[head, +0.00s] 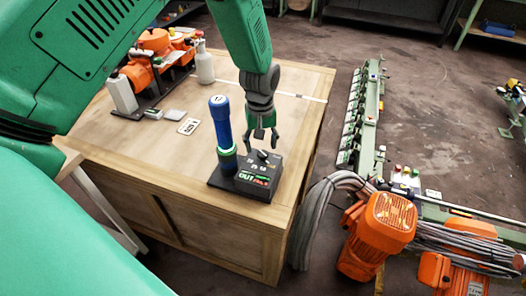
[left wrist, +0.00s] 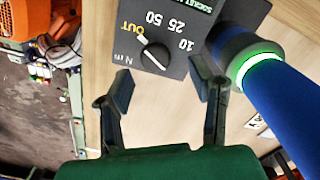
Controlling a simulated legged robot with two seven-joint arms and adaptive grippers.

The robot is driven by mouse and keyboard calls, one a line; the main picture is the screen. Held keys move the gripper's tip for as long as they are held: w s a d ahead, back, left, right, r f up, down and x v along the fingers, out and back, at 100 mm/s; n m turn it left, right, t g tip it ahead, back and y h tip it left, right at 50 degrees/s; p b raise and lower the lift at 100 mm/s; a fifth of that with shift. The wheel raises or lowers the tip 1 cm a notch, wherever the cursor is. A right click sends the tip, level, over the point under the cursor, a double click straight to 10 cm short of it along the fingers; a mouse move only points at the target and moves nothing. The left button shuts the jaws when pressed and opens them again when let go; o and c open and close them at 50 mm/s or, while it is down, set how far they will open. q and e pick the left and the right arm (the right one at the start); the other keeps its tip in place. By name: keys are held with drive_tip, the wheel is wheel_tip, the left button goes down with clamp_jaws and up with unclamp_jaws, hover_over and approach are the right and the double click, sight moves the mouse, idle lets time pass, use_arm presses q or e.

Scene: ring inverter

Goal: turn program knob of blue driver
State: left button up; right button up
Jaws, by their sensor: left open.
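The blue driver (head: 222,128) stands upright at the left of a black base box on the wooden bench top. In the left wrist view, its blue body (left wrist: 285,105) with a lit green ring is at the right. The program knob (head: 262,155) is on the box's top panel. In the left wrist view, the knob (left wrist: 155,55) shows a white pointer line among the marks OUT, 50, 25, 10 and N. My left gripper (head: 260,135) is open and empty, above and just behind the knob. In the left wrist view, its fingers (left wrist: 165,90) are apart, with the knob beyond their gap.
The wooden bench (head: 170,160) carries a white card (head: 188,127), white bottles (head: 204,65) and orange tools (head: 155,42) at its far left. Orange motors (head: 385,225) and grey cables (head: 320,205) lie right of the bench.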

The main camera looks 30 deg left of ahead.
sight(263, 156)
use_arm(q)
drive_tip(key=shift+s+a+f, duration=0.1)
drive_tip(key=shift+a+f, duration=0.1)
drive_tip(key=shift+f, duration=0.95)
drive_tip(key=shift+d+f, duration=0.25)
drive_tip(key=shift+d, duration=0.25)
drive_tip(key=shift+d+r, duration=0.15)
drive_tip(key=shift+d, duration=0.35)
drive_tip(key=shift+a, duration=0.1)
drive_tip(key=c, duration=0.7)
drive_tip(key=shift+a, duration=0.25)
clamp_jaws()
drive_tip(key=shift+a, duration=0.35)
drive_tip(key=shift+d, duration=0.1)
drive_tip(key=shift+d, duration=0.1)
